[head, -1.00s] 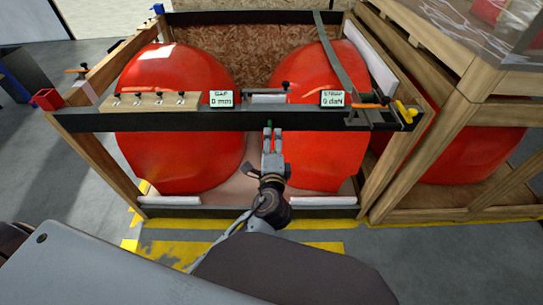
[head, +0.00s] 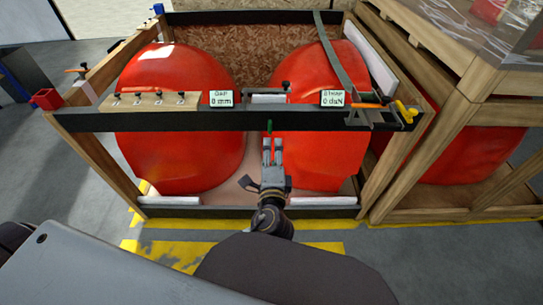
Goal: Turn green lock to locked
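The green lock (head: 269,126) is a small green lever on the front face of the black beam (head: 180,119), near its middle. It looks upright, though it is too small to read its setting. My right gripper (head: 272,146) is just below the lock with its fingers pointing up at it. A small gap shows between fingertips and lock. My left gripper is not in view.
Two large red nosecones (head: 175,95) sit in the wooden crate behind the beam. Displays (head: 221,98), a wooden block with small clamps (head: 150,100) and a strap ratchet (head: 372,114) with a yellow handle stand on the beam. Open floor lies in front.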

